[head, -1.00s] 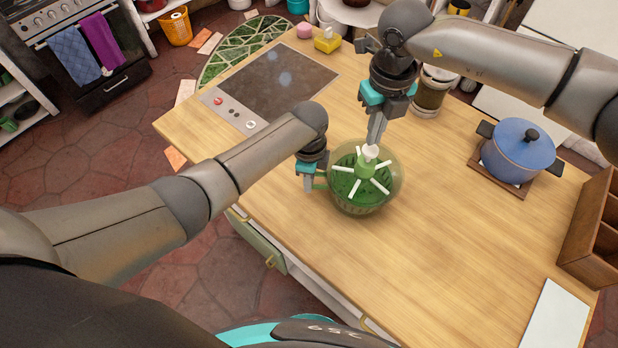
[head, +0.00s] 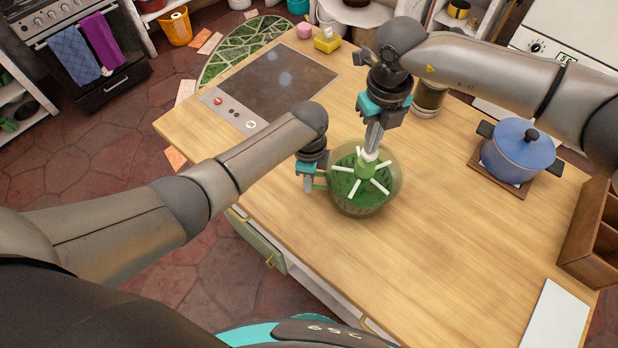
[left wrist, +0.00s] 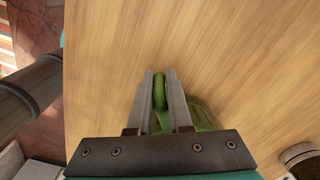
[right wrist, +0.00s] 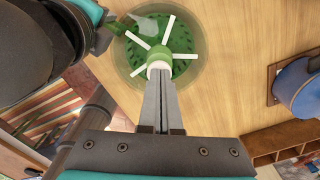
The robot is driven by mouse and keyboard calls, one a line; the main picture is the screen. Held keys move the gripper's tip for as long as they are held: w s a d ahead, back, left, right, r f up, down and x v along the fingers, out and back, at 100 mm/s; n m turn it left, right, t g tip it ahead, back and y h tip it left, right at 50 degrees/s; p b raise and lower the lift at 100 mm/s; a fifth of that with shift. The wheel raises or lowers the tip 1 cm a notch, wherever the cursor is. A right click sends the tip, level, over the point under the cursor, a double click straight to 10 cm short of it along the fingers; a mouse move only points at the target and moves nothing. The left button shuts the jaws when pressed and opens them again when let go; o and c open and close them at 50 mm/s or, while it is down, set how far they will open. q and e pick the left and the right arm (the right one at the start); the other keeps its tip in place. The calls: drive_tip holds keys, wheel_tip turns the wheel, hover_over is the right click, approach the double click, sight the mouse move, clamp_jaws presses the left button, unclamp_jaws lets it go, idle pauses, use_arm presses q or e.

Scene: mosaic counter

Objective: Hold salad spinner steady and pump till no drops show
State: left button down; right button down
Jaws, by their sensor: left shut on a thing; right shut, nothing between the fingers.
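The salad spinner (head: 383,200) stands upright on the wooden counter, a round green see-through bowl with white spokes on top and dark green leaves inside. My left gripper (head: 309,187) is shut on its green side handle; the handle shows between the fingers in the left wrist view (left wrist: 160,92). The white pump knob (head: 368,156) rises from the green hub at the middle of the lid. My right gripper (head: 373,147) is shut and empty, pointing down with its tips on the knob (right wrist: 159,67). Drops on the bowl wall are too small to tell.
A blue pot (head: 518,152) stands on a wooden trivet at the right. A wooden compartment box (head: 592,235) is at the right edge. A jar (head: 430,96) stands behind my right gripper. A dark cooktop (head: 275,85) lies back left. The counter in front is clear.

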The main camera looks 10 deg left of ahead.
drive_tip(key=shift+f, duration=0.75)
drive_tip(key=shift+r, duration=1.35)
drive_tip(key=shift+f, duration=0.1)
idle(0.6)
idle(0.7)
drive_tip(key=shift+f, duration=1.3)
drive_tip(key=shift+r, duration=1.4)
drive_tip(key=shift+f, duration=0.15)
